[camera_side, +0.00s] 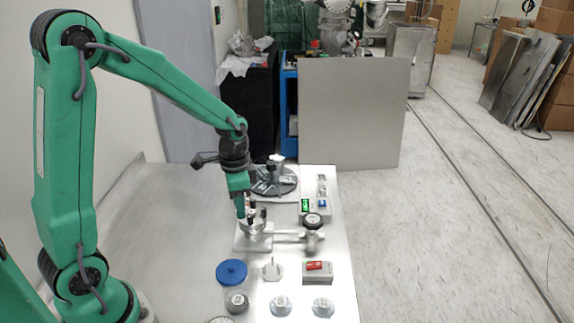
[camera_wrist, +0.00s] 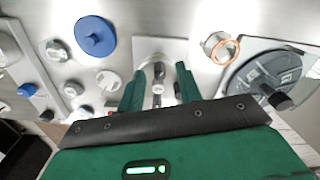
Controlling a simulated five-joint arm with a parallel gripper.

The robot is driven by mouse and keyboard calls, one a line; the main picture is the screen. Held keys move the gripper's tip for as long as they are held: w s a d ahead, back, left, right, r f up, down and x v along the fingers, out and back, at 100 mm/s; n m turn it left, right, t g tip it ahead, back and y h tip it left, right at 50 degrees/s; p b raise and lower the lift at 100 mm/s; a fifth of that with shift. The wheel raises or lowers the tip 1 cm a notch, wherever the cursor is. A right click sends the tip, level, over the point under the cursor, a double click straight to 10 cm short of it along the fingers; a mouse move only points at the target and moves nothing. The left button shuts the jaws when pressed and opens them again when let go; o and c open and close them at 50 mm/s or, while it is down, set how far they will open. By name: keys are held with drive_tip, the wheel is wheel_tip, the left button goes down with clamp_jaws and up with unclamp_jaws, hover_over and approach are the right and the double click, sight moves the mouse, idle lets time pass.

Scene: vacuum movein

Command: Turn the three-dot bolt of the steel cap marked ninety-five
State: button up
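My gripper (camera_side: 248,212) points down over a steel fixture on a square plate (camera_side: 243,243) on the bench. In the wrist view my gripper's two green fingers (camera_wrist: 166,68) stand apart. A small steel part with a round, marked face (camera_wrist: 158,88) shows between them. Contact with the fingers is not clear. Several round grey caps stand at the bench front, one dark-ringed (camera_side: 237,301) and two lighter (camera_side: 280,305) (camera_side: 323,306). Their marks are too small to read, so I cannot tell which cap is marked ninety-five or where its three-dot bolt is.
A blue round lid (camera_side: 231,272) lies in front of the fixture. A box with a red switch (camera_side: 319,268) and a valve (camera_side: 312,238) stand to the right. A dark turntable (camera_side: 273,180) is behind. An orange-rimmed ring (camera_wrist: 225,48) shows in the wrist view. The bench's left is clear.

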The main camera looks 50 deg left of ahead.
drive_tip(key=shift+f, duration=0.15)
drive_tip(key=shift+c, duration=0.2)
clamp_jaws()
drive_tip(key=shift+n, duration=2.1)
drive_tip(key=shift+o, duration=0.2)
unclamp_jaws()
